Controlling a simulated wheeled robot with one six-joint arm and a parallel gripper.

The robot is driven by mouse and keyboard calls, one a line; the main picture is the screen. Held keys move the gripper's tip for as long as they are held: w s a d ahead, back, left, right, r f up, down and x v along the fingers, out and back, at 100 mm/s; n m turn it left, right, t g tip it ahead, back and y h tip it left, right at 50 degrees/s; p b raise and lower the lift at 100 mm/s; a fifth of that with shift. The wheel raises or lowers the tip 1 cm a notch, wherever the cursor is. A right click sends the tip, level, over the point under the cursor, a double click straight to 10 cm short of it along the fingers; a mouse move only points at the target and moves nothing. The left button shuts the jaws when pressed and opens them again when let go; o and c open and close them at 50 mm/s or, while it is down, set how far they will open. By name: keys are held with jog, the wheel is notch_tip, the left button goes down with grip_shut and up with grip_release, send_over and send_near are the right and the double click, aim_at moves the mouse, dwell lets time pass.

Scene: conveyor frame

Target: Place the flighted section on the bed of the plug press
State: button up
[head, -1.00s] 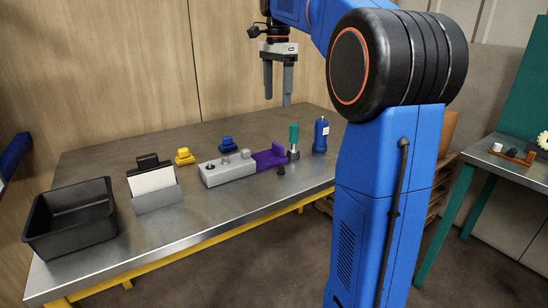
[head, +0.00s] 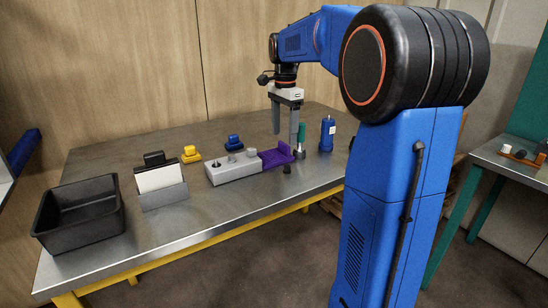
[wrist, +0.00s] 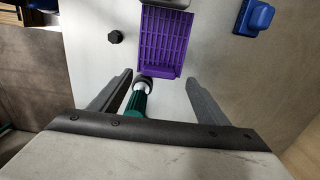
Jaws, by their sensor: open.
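The purple flighted section (head: 272,158) has a slotted grid face and a raised wall at its right end. It lies at the right end of a long grey block (head: 232,172) with several knobs on top. I cannot tell for certain which thing is the plug press; this block may be it. My gripper (head: 285,138) is open and empty above the right end of the section. In the wrist view the section (wrist: 165,42) lies just beyond my two spread fingers (wrist: 157,85). A green-handled tool (wrist: 136,104) shows between the fingers, below them.
A blue bottle-shaped item (head: 327,134) stands right of the tool. A dark knob (wrist: 115,37) lies beside the section. Blue (head: 233,143) and yellow (head: 190,154) pieces lie behind the block. A white-fronted holder (head: 162,187) and black bin (head: 80,215) stand left. The front table strip is clear.

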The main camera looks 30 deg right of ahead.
jog(key=shift+d+f, duration=0.15)
jog(key=shift+f, duration=2.1)
jog(key=c, duration=1.3)
notch_tip(320, 180, up, 18)
